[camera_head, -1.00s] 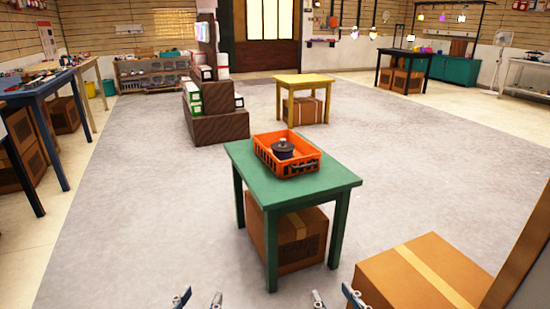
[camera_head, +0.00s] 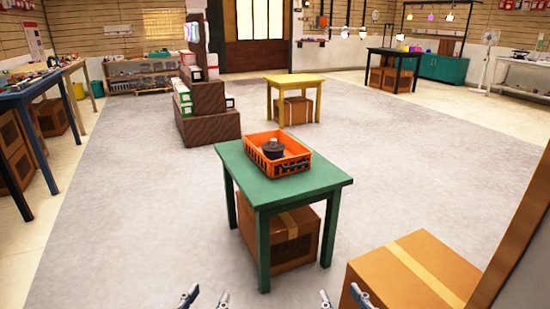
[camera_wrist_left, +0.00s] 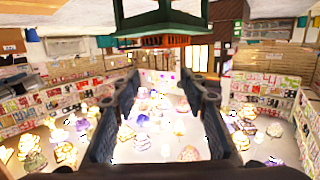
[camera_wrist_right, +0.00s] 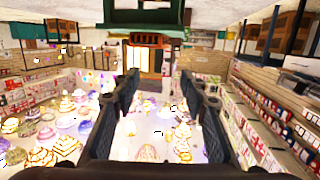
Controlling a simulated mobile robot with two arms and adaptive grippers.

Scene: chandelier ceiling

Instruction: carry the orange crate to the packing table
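The orange crate (camera_head: 293,168) sits on the green table (camera_head: 318,180) ahead of me, with a dark, round, lidded object (camera_head: 273,148) inside it. My left gripper (camera_head: 205,299) and my right gripper (camera_head: 345,299) show only at the bottom edge of the head view, well short of the table. In the left wrist view the left fingers (camera_wrist_left: 157,88) are spread with nothing between them. In the right wrist view the right fingers (camera_wrist_right: 160,85) are also spread and empty. Which table is the packing table I cannot tell.
A cardboard box (camera_head: 295,238) stands under the green table, and another large box (camera_head: 415,272) is close at the right. A yellow table (camera_head: 294,80) and a brown stepped shelf (camera_head: 210,127) stand beyond. A dark table (camera_head: 394,52) is far right. Grey floor (camera_head: 130,200) is clear at left.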

